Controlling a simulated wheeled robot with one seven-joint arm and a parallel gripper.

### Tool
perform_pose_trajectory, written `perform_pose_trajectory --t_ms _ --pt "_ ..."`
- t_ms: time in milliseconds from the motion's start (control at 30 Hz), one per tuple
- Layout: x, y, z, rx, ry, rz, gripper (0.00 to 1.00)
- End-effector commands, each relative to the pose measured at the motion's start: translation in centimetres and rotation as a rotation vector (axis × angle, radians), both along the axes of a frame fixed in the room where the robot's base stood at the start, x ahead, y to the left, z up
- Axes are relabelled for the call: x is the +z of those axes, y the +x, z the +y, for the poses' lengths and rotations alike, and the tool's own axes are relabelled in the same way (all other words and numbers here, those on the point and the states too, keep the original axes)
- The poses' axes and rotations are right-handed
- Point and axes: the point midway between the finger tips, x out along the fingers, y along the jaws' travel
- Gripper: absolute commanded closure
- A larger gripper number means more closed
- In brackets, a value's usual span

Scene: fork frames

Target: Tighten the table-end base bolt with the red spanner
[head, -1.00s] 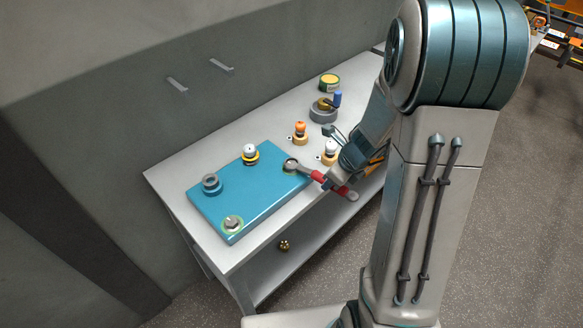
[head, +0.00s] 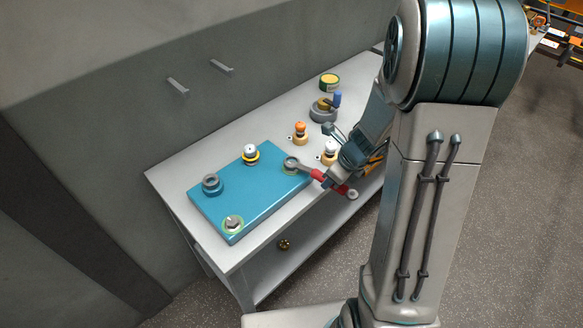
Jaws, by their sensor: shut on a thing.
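The red spanner (head: 317,175) is held in my gripper (head: 328,181), which is shut on its handle; the fingers are partly hidden by my wrist. The spanner's grey head (head: 291,164) is at the right corner of the blue base plate (head: 262,188), over or around a bolt place there. The bolt under it is hidden, and I cannot tell how the head is seated.
Orange-topped (head: 300,132) and white-topped (head: 331,149) pieces, a grey round fixture (head: 323,110) and a green-yellow tin (head: 329,83) stand farther along the grey table (head: 245,258).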

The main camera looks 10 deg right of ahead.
Motion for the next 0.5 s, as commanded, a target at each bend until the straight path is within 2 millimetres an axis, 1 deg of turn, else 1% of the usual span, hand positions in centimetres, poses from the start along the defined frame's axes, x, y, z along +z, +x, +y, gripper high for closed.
perform_pose_trajectory --t_ms 500 --pt "0.47 0.02 -0.01 0.0 0.001 -0.001 1.0"
